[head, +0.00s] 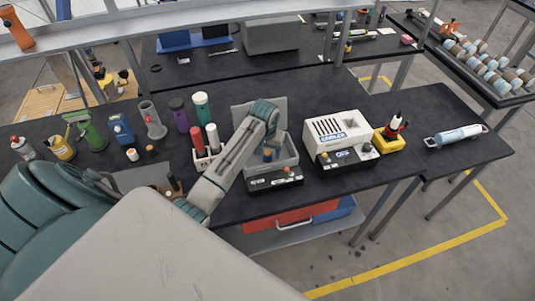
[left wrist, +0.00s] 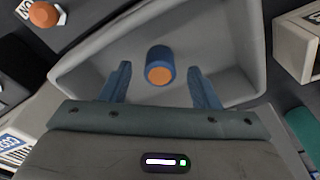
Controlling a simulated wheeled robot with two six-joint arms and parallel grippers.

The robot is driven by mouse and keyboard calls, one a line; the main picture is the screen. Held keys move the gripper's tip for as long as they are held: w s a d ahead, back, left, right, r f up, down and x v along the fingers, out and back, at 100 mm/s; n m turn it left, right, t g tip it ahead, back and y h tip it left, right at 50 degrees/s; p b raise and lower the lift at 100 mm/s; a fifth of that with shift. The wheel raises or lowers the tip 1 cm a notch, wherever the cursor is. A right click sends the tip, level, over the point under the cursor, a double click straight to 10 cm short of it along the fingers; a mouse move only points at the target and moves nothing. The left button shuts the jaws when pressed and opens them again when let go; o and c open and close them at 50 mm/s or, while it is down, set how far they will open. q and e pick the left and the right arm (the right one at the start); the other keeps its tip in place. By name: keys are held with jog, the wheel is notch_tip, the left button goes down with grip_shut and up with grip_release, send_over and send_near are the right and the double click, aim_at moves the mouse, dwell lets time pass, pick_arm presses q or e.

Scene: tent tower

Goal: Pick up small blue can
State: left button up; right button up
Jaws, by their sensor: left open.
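The small blue can (left wrist: 158,56) has an orange end and is inside a grey bin (left wrist: 225,40) in the left wrist view. The bin also shows in the head view (head: 284,165), near the middle of the dark table. My left gripper (left wrist: 159,70) is open, with one finger on each side of the can and gaps between fingers and can. In the head view my left arm reaches over the bin, with the gripper (head: 270,140) above it and partly hiding its inside. My right gripper is not in view.
A white cooler-like box (head: 338,135) stands right of the bin. A rack with red and white bottles (head: 212,138) stands close on its left. A green spray bottle (head: 90,130) and other items stand further left.

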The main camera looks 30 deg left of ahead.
pick_arm(q)
jog(key=c, duration=1.1)
jog(key=shift+o, duration=0.2)
jog(key=shift+r, duration=0.1)
